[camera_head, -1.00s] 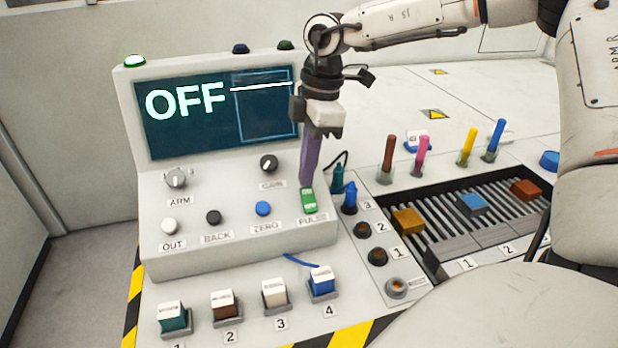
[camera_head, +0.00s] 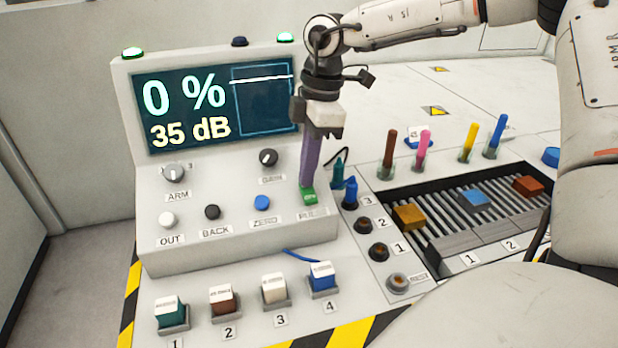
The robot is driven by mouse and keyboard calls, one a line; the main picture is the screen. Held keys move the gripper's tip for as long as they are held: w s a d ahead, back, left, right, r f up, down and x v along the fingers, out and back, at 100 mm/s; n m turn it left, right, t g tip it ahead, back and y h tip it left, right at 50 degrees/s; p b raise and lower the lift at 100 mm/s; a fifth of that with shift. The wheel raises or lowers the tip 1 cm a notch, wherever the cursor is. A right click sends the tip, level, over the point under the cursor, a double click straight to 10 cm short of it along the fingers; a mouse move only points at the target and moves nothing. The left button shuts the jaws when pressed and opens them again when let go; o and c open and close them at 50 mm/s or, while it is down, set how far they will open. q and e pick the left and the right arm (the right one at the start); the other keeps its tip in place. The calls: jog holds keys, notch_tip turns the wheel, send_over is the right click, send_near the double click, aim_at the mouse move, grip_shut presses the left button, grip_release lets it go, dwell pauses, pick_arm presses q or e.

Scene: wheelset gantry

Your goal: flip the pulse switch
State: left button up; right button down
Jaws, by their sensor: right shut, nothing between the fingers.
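The pulse switch (camera_head: 309,197) is a green rocker above the PULSE label, at the lower right of the grey console. My right gripper (camera_head: 307,185) is shut and empty. It points down, and its purple fingers are at the switch's upper end, hiding part of it; they look to be touching it. The console screen (camera_head: 190,113) reads "0 %" and "35 dB", with a flat line in a box. The green lamp (camera_head: 286,37) at the console's top right is lit. My left gripper is not in view.
A GAIN knob (camera_head: 268,158) and a blue ZERO button (camera_head: 262,203) lie left of the switch. Blue and teal plugs (camera_head: 350,194) stand close on its right. Several coloured blocks sit in front of the console. A roller tray (camera_head: 440,243) lies to the right.

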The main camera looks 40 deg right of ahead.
jog(key=shift+r, duration=0.15)
notch_tip(320, 180, up, 7)
jog(key=p, duration=0.3)
jog(key=shift+p, duration=0.35)
dwell(0.4)
